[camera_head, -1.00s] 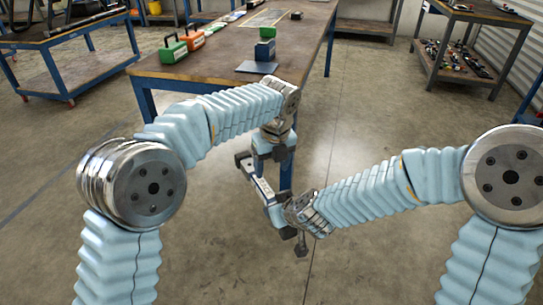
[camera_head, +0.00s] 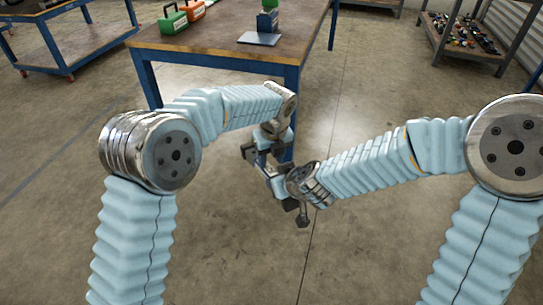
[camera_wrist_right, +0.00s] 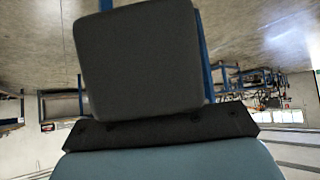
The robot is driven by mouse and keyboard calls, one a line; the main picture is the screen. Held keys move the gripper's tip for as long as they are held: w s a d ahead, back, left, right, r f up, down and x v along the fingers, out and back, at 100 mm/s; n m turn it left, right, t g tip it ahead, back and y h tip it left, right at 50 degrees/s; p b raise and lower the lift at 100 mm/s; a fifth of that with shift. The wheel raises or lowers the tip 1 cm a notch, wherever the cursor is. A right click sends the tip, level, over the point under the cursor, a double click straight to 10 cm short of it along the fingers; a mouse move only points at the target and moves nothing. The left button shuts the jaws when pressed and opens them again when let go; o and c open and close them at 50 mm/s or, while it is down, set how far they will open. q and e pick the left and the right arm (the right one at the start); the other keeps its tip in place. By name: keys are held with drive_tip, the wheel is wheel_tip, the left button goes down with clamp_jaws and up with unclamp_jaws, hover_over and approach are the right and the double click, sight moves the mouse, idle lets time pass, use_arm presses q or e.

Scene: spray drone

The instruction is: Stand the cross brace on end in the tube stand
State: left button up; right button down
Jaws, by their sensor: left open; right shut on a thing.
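My left gripper (camera_head: 264,153) hangs open below its wrist, close to the table's near leg. My right gripper (camera_head: 279,187) is shut, just below and beside the left one; a light grey bar, which looks like the cross brace (camera_head: 265,170), slants between them. The two grippers overlap in this view, so I cannot tell whether the left fingers touch the bar. A dark rod with a knobbed end (camera_head: 303,217) sticks out below the right gripper; whose part it is is unclear. In the right wrist view a dark grey block (camera_wrist_right: 138,62) hides the grip. A blue upright block on a grey plate, probably the tube stand (camera_head: 267,22), is on the table.
The brown-topped table (camera_head: 200,40) with blue legs stands ahead, beyond my arms. A green case (camera_head: 173,19) and an orange case (camera_head: 193,10) sit on its left part. A cart (camera_head: 60,50) stands at left, a shelf rack (camera_head: 465,35) at right. The floor between is clear.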

sight(274, 169)
use_arm(q)
drive_tip(key=shift+d, duration=0.15)
clamp_jaws()
use_arm(e)
drive_tip(key=shift+a+r, duration=0.1)
idle(0.8)
use_arm(q)
drive_tip(key=o, duration=0.5)
unclamp_jaws()
drive_tip(key=shift+r, duration=0.1)
wheel_tip(274, 169, up, 12)
drive_tip(key=s, duration=0.2)
drive_tip(key=w+a+f+n+g, duration=0.2)
drive_tip(key=w+a+f+n, duration=0.15)
drive_tip(key=a+f, duration=0.45)
wheel_tip(274, 169, down, 12)
drive_tip(key=d, duration=0.1)
drive_tip(key=shift+d+f+n+h, duration=0.2)
drive_tip(key=shift+n+h, duration=0.1)
drive_tip(key=shift+n, duration=0.15)
use_arm(e)
drive_tip(key=w+a+f+n+g+y, duration=0.2)
drive_tip(key=w+a+f+n, duration=0.1)
drive_tip(key=w+f+n, duration=0.1)
drive_tip(key=shift+a+f+n+y, duration=0.3)
drive_tip(key=shift+f+y, duration=0.1)
drive_tip(key=shift+f, duration=0.25)
